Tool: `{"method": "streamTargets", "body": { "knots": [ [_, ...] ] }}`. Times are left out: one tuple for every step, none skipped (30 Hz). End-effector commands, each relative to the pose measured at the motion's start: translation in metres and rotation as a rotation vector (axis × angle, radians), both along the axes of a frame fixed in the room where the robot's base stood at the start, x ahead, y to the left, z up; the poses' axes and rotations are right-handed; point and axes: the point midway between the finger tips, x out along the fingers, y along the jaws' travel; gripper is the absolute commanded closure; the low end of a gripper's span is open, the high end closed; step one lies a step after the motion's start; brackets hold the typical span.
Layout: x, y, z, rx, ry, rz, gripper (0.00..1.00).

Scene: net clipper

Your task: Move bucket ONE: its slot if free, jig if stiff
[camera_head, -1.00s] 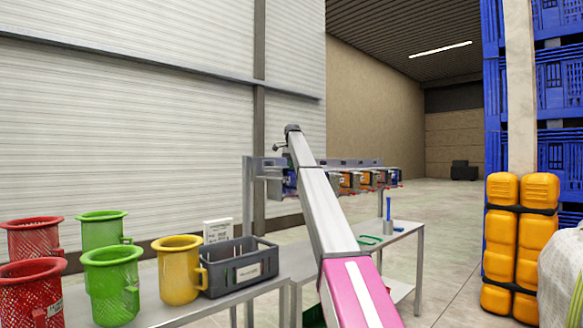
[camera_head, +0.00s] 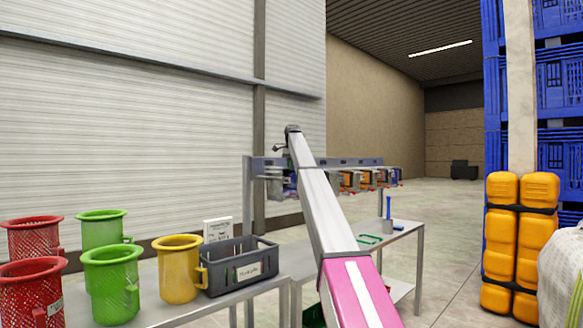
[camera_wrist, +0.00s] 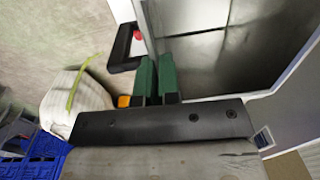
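Several flanged mesh buckets with side handles stand on the left table: red (camera_head: 30,292), green (camera_head: 112,285), yellow (camera_head: 178,270), with another red and green behind. I cannot read which one is ONE. My gripper (camera_wrist: 157,75) shows in the wrist view as two green fingers close together with a narrow dark gap. Their tips are by the edge of a shiny grey panel (camera_wrist: 220,45). A black handle-like part (camera_wrist: 125,45) with a red spot is just left of them. I cannot tell if anything is pinched. In the head view the gripper cannot be made out.
A rack (camera_head: 345,163) with several hanging units stands behind my arm. A dark grey labelled crate (camera_head: 242,266) and a white card (camera_head: 217,230) are beside the yellow bucket. A right table (camera_head: 405,228) holds a blue-topped tool (camera_head: 388,210). Orange jerrycans (camera_head: 520,245) stand right.

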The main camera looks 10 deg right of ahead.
Motion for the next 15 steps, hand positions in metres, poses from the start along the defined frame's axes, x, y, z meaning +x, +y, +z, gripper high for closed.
{"method": "streamTargets", "body": {
  "knots": [
    [0.0000, 0.0000, -0.0003, 0.001, -0.001, 0.000, 1.00],
    [0.0000, 0.0001, -0.0008, 0.001, -0.001, 0.000, 1.00],
    [0.0000, 0.0001, -0.0014, 0.001, -0.001, 0.000, 1.00],
    [-0.0001, 0.0001, -0.0019, 0.001, -0.001, 0.000, 1.00],
    [-0.0001, 0.0001, -0.0024, 0.001, -0.001, 0.000, 1.00],
    [0.0000, 0.0001, -0.0031, 0.001, -0.001, 0.000, 1.00],
    [0.0000, 0.0001, -0.0036, 0.001, -0.001, 0.000, 1.00],
    [-0.0001, 0.0001, -0.0041, 0.001, -0.001, 0.000, 1.00],
    [0.0000, 0.0000, -0.0048, 0.001, -0.001, 0.000, 1.00],
    [0.0000, 0.0001, -0.0052, 0.001, -0.001, 0.000, 1.00],
    [0.0000, 0.0000, -0.0057, 0.001, -0.001, 0.000, 1.00],
    [0.0000, 0.0000, -0.0063, 0.001, -0.001, 0.000, 1.00],
    [0.0000, 0.0000, -0.0068, 0.001, -0.001, 0.000, 1.00],
    [0.0000, 0.0000, -0.0073, 0.001, -0.001, 0.000, 1.00],
    [-0.0001, 0.0000, -0.0080, 0.001, -0.001, 0.000, 1.00]
  ]
}}
